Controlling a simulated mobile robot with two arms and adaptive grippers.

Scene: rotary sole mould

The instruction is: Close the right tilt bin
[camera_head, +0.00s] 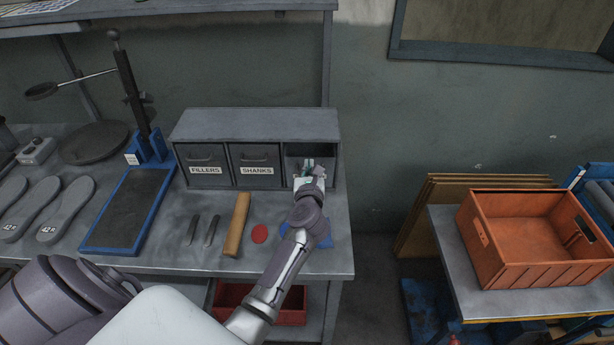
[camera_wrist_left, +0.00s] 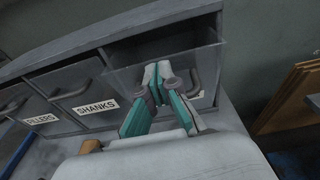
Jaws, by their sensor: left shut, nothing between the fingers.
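The grey bin unit (camera_head: 255,122) stands at the back right of the bench with three tilt bins in a row. The right tilt bin (camera_head: 325,163) also shows in the left wrist view (camera_wrist_left: 208,62); its front leans outward with a dark gap above it, so it looks partly open. Its label is mostly hidden by my fingers. My left gripper (camera_head: 308,167) is shut and empty at the front of this bin. In the left wrist view its fingertips (camera_wrist_left: 158,78) overlap the bin front beside the handle; I cannot tell whether they touch. My right gripper is not in view.
The FILLERS bin (camera_head: 203,158) and SHANKS bin (camera_head: 256,157) look closed. A wooden-coloured bar (camera_head: 237,224), a red disc (camera_head: 259,233) and a blue item (camera_head: 322,238) lie on the bench in front. An orange crate (camera_head: 535,275) stands on a separate table at right.

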